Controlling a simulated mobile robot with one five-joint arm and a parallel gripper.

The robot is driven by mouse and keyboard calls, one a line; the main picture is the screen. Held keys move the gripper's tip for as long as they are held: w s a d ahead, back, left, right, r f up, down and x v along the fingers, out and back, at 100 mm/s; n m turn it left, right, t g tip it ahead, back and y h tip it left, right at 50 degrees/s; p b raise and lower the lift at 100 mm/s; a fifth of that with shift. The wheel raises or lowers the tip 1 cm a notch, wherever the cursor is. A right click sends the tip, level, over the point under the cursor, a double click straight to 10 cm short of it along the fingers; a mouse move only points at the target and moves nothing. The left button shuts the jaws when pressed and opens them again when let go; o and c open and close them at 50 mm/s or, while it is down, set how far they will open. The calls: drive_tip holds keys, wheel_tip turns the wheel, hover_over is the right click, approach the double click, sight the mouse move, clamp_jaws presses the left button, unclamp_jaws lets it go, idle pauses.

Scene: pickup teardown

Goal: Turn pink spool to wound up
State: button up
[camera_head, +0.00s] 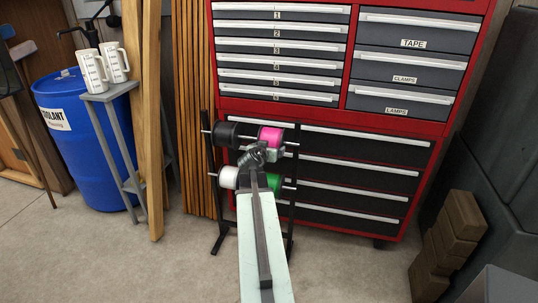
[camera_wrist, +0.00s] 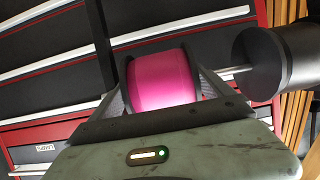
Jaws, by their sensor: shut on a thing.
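The pink spool (camera_head: 271,136) sits at the right of the upper bar of a black spool rack (camera_head: 214,150). In the wrist view the pink spool (camera_wrist: 163,80) fills the space between my two fingers. My gripper (camera_wrist: 165,85) is shut on the pink spool, one finger at each side. In the head view my gripper (camera_head: 268,150) reaches up to the spool's lower front and partly hides it. How far the spool is turned I cannot tell.
A black spool (camera_head: 223,133) is left of the pink one on the same bar. A white spool (camera_head: 229,177) and a partly hidden green spool (camera_head: 275,183) sit on the lower bar. A red tool chest (camera_head: 353,70) stands behind. A blue barrel (camera_head: 85,140) stands left.

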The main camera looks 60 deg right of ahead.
drive_tip(key=shift+f, duration=0.1)
idle(0.3)
drive_tip(key=o, duration=1.1)
drive_tip(key=shift+a, duration=0.1)
